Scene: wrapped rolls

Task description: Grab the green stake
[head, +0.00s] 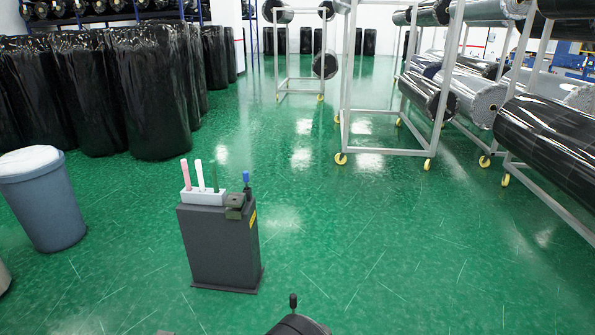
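The green stake (215,178) is a thin dark green upright rod. It stands in a small white holder (203,197) on top of a dark grey pedestal (215,247), at the right end of a row. A white stake (199,174) stands beside it, and a pink stake (185,173) is at the left end. The lower ends of the stakes are hidden in the holder. I cannot make out my gripper in the head view; only a dark rounded part shows at the bottom edge, apart from the pedestal.
A dark olive block (238,207) and a blue-topped peg (246,179) are right of the holder. A grey bin (43,205) stands at left, before black wrapped rolls (155,95). Wheeled racks (387,150) hold rolls at right. Green floor (380,240) is clear between.

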